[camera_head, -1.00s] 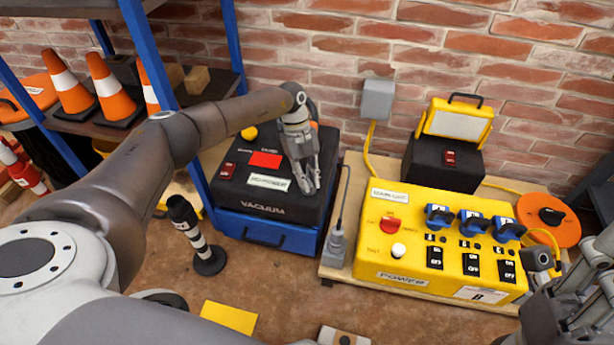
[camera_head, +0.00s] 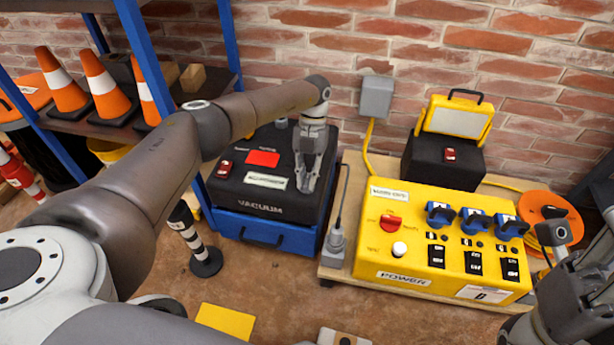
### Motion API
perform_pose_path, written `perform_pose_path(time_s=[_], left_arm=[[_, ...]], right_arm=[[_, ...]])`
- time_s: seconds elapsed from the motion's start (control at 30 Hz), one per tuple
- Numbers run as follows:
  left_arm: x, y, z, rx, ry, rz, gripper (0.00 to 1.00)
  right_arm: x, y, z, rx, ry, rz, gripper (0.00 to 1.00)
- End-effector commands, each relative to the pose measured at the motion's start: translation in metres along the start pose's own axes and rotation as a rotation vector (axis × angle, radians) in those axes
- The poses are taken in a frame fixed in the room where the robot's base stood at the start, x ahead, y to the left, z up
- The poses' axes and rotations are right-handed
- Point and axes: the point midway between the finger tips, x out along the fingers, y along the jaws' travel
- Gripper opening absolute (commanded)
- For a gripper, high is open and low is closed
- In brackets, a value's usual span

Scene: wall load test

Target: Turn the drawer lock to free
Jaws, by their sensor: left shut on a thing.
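The black vacuum unit (camera_head: 232,188) stands by the brick wall, with a blue drawer (camera_head: 265,230) below its black top. My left gripper (camera_head: 305,184) points down over the right part of that top. Its fingers are shut on what seems to be the drawer lock, but they hide it almost wholly, so I cannot read its position. A red panel (camera_head: 263,159) and a white label (camera_head: 265,180) show left of the gripper. My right gripper (camera_head: 575,270) is at the lower right edge, partly cut off; its jaw opening is unclear.
A yellow power box (camera_head: 400,262) with a red knob and blue plugs stands on a wooden board at right. A grey plug (camera_head: 336,243) stands between it and the vacuum unit.

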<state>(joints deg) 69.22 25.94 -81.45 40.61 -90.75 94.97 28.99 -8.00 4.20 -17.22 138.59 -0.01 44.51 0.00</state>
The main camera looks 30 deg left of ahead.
Motion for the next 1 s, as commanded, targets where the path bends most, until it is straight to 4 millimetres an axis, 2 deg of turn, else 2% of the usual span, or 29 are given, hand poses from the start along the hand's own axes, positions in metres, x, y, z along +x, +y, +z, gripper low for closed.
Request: perform_pose_path(time_s=[0.03,0.53,0.57,0.7,1.0], left_arm=[[0.0067,-0.0023,-0.0024,0.015,0.012,0.005,0.00],[0.0063,-0.0022,-0.0026,0.032,0.012,0.012,0.00],[0.0063,-0.0022,-0.0026,0.032,0.012,0.012,0.15],[0.0062,-0.0018,-0.0026,0.031,0.012,0.012,0.34],[0.0039,-0.0006,-0.0016,0.026,0.008,0.011,0.36]], right_arm=[[-0.0008,0.0000,-0.0002,0.000,0.002,-0.001,0.40],[-0.0007,-0.0007,-0.0007,0.000,0.003,-0.007,0.40],[-0.0007,-0.0007,-0.0007,0.000,0.003,-0.008,0.40],[-0.0006,-0.0007,-0.0009,-0.001,0.004,-0.008,0.40],[0.0003,-0.0008,-0.0018,-0.001,0.008,-0.011,0.40]])
